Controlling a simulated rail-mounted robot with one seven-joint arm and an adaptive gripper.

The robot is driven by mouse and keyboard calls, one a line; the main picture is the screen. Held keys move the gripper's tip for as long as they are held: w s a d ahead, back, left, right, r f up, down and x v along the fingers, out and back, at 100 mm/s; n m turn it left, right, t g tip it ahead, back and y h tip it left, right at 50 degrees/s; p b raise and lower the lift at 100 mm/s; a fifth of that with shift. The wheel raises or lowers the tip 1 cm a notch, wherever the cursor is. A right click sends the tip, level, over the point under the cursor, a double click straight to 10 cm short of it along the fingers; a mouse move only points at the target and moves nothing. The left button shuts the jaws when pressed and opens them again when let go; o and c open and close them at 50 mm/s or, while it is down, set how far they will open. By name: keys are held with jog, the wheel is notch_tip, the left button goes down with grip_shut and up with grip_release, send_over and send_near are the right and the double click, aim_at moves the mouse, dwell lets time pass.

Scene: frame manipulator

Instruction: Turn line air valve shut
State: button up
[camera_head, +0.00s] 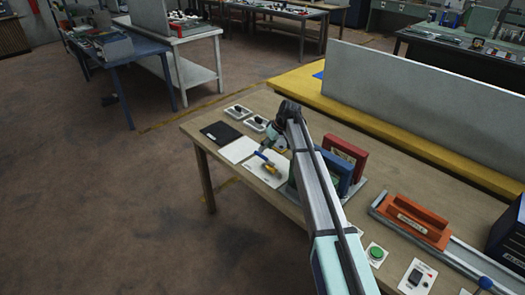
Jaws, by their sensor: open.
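A small valve with a yellow body and a blue handle (263,156) sits on a white plate (257,172) near the left end of the wooden workbench. It looks like the line air valve, but I cannot read a label. The blue handle slants across the plate. My gripper (271,146) hangs at the end of my arm just above and behind the valve, apart from it as far as I can tell. It is open, with nothing visible in it. My arm hides part of the bench to the right of the valve.
Two white plates with black handles (237,111) and a dark flat panel (220,132) lie at the bench's left end. An orange block (413,220) and a green button (376,252) are farther right.

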aim_at(264, 158)
jog(key=shift+p+x, duration=0.55)
jog(key=shift+x, duration=1.9)
grip_shut()
